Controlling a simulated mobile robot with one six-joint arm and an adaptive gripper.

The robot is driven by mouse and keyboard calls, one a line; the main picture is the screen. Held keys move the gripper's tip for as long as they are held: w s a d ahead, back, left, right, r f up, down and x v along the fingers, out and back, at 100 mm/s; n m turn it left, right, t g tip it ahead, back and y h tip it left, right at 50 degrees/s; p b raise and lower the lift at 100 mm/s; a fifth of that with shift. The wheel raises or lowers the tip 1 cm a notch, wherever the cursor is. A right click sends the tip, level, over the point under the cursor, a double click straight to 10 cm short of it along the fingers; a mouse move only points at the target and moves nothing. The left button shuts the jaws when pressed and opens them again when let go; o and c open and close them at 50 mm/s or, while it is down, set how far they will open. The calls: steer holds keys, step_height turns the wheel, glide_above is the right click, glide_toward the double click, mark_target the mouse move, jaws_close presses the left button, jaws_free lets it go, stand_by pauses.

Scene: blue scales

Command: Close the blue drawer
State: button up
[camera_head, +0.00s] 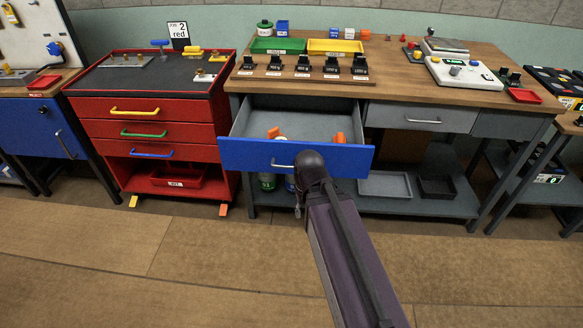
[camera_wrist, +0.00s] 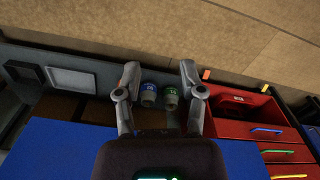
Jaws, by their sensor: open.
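The blue drawer (camera_head: 240,155) stands pulled out from under the wooden-topped bench, its grey inside showing. Its front carries a pale handle (camera_head: 281,163). Two orange-topped items (camera_head: 273,133) (camera_head: 340,138) show inside it. My gripper (camera_head: 299,208) is in front of the drawer front, just right of the handle's visible part, and hides part of the front. Whether it touches cannot be told. In the wrist view my gripper (camera_wrist: 159,72) has two fingers spread apart with nothing held between them. The blue drawer front (camera_wrist: 60,150) fills the lower part of that view.
A red drawer cabinet (camera_head: 88,107) stands left of the bench. Black weights on a wooden board (camera_head: 262,74) and scales (camera_head: 467,75) sit on the bench top. Grey trays (camera_head: 384,185) and bottles (camera_wrist: 148,95) stand on the lower shelf. The brown floor in front is clear.

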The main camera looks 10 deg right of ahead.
steer(key=shift+f, duration=0.1)
steer(key=n+t+h+b, duration=0.4)
steer(key=t+h+b, duration=0.5)
steer(key=h+b, duration=0.95)
glide_toward(292, 167)
steer(key=a, duration=0.1)
steer(key=s+a+b, duration=0.1)
steer(key=a+y, duration=0.1)
steer(key=shift+s+a, duration=0.2)
steer(key=shift+s, duration=0.05)
steer(key=shift+w+d, duration=0.1)
steer(key=shift+d, duration=0.05)
steer(key=shift+p+x, duration=0.7)
steer(key=shift+x, duration=6.05)
